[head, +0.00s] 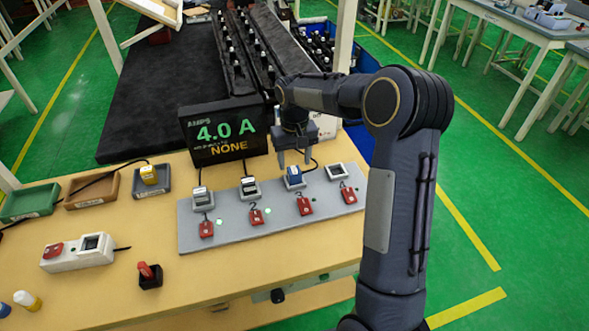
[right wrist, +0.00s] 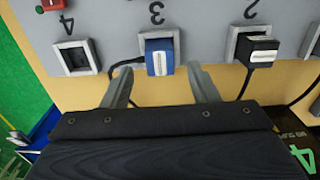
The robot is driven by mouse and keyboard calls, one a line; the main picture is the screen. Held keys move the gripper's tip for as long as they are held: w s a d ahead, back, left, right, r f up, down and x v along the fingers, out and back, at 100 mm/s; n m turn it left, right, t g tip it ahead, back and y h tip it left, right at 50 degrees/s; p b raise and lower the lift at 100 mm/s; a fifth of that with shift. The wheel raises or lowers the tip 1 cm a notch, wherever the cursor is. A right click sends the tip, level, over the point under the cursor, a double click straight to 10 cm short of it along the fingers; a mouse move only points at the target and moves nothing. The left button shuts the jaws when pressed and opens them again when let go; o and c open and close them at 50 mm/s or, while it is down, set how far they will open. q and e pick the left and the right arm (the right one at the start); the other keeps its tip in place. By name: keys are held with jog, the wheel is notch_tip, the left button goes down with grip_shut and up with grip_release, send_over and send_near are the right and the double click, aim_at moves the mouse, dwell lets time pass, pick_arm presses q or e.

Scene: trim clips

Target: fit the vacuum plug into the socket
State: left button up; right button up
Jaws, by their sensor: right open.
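A grey socket strip (head: 240,235) lies on the table with numbered sockets. A blue plug (head: 294,177) sits in socket 3, and it also shows in the right wrist view (right wrist: 160,57). My right gripper (head: 295,162) is open and empty just above the blue plug, its fingers apart on either side in the right wrist view (right wrist: 160,76). Socket 4 (head: 337,171) is empty. A black plug (head: 249,188) sits in socket 2 and a grey plug (head: 202,196) in socket 1. I cannot tell which plug is the vacuum's. My left gripper is not in view.
A display (head: 222,132) reading 4.0 A and NONE stands behind the strip. Trays stand at the left; one holds a yellow plug (head: 149,174). A white socket box (head: 78,252) and a red-topped black block (head: 150,275) lie in front. Red switches (head: 256,216) line the strip.

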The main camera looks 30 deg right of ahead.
aim_at(294, 171)
jog(key=s+a+r+t, duration=0.1)
jog(key=s+r, duration=0.4)
jog(key=r, duration=0.6)
jog(key=s+a+f+t+y, duration=0.1)
jog(key=s+a, duration=0.2)
jog(key=s, duration=0.5)
jog(key=s+a+f+t+y, duration=0.1)
jog(key=s+a, duration=0.3)
jog(key=s, duration=0.4)
jog(key=s+a+f+n+t+y, duration=0.1)
jog(key=s+a+t, duration=0.1)
jog(key=s, duration=0.6)
jog(key=shift+a+f+t+y, duration=0.3)
jog(key=shift+a+y, duration=0.1)
jog(key=shift+a, duration=0.4)
